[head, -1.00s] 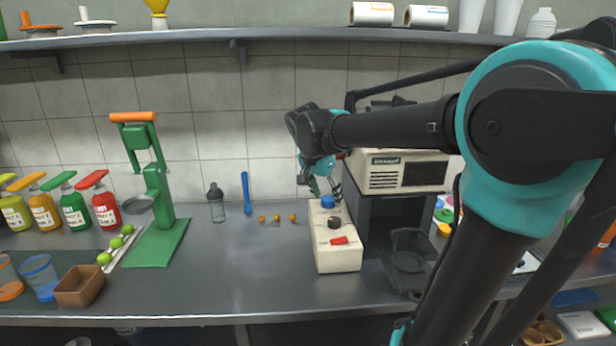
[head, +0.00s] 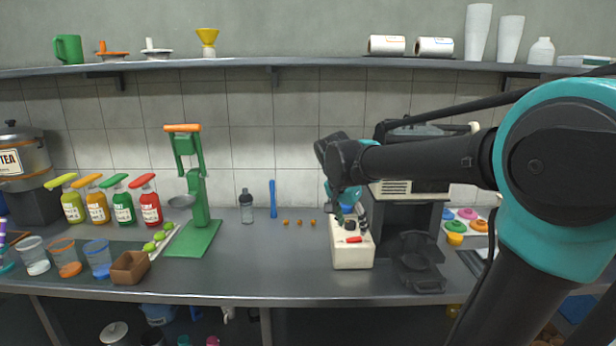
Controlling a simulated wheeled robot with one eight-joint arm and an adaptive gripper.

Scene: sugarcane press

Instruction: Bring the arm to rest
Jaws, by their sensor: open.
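My arm reaches in from the right over the steel counter (head: 290,270). My gripper (head: 352,212) points down at the cream control box (head: 352,252), close above its back end. A blue knob (head: 347,209) on the box shows between the fingers, and I cannot tell whether they touch it. The fingers are open. A dark knob (head: 350,226) and a red switch (head: 354,240) sit further forward on the box.
A green hand press (head: 197,205), syrup bottles (head: 123,208) and cups (head: 97,260) stand further left. A shelf (head: 300,65) runs above. The counter's front middle is clear.

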